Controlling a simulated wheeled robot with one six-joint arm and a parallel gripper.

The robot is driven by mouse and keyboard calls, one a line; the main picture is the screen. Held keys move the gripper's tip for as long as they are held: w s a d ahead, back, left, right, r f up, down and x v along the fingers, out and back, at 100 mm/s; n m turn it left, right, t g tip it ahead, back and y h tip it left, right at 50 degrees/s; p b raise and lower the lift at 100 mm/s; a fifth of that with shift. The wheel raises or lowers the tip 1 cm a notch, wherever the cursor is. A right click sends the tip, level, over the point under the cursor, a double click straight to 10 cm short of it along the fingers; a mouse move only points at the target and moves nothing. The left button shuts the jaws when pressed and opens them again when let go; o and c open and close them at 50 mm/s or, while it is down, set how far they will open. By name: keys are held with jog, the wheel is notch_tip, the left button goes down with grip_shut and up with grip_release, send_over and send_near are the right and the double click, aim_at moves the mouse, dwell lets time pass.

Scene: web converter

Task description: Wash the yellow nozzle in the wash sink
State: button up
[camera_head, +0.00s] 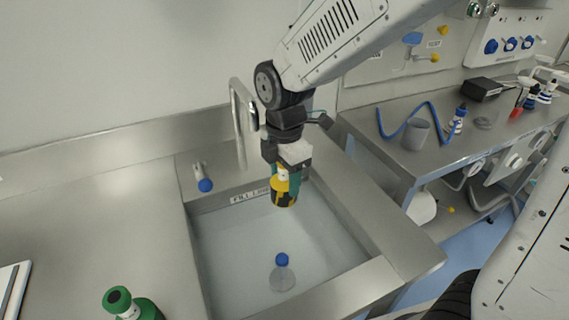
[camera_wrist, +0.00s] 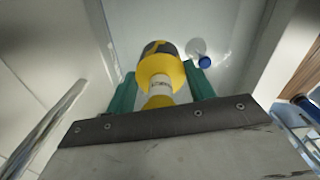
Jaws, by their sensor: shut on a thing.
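The yellow nozzle (camera_head: 283,191) has a black-marked end and a white band. It also shows in the wrist view (camera_wrist: 160,68), with the band between the green fingers. My gripper (camera_head: 286,182) is shut on the nozzle and holds it above the wash sink (camera_head: 222,245), near the sink's back edge. It also shows in the wrist view (camera_wrist: 161,92). The sink is a steel basin with a pale interior. A clear flask with a blue cap (camera_head: 282,275) is in the basin, in front of and below the nozzle.
A tall steel faucet (camera_head: 238,130) rises behind the sink. A small tap with a blue knob (camera_head: 204,185) stands at its back left. A green-capped bottle (camera_head: 132,305) is at front left. A bench (camera_head: 385,150) with a grey cup (camera_head: 415,134) and bottles is at right.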

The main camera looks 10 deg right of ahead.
jog(key=shift+f, duration=7.7)
jog(key=shift+w+d, duration=0.15)
jog(key=shift+d, duration=0.7)
jog(key=shift+w+d, duration=0.15)
jog(key=shift+d, duration=0.7)
jog(key=shift+s+a, duration=0.25)
jog(key=shift+a, duration=0.9)
jog(key=shift+s+a, duration=0.2)
jog(key=shift+a, duration=0.9)
jog(key=shift+s+a, duration=0.25)
jog(key=shift+a, duration=0.9)
jog(key=shift+w+d, duration=0.25)
jog(key=shift+d, duration=0.9)
jog(key=shift+w+d, duration=0.2)
jog(key=shift+d, duration=0.9)
jog(key=shift+w+d, duration=0.25)
jog(key=shift+d, duration=0.9)
jog(key=shift+s+a, duration=0.2)
jog(key=shift+a, duration=0.7)
jog(key=shift+s+a, duration=0.15)
jog(key=shift+a, duration=0.7)
notch_tip(320, 180, up, 17)
jog(key=shift+f, duration=0.1)
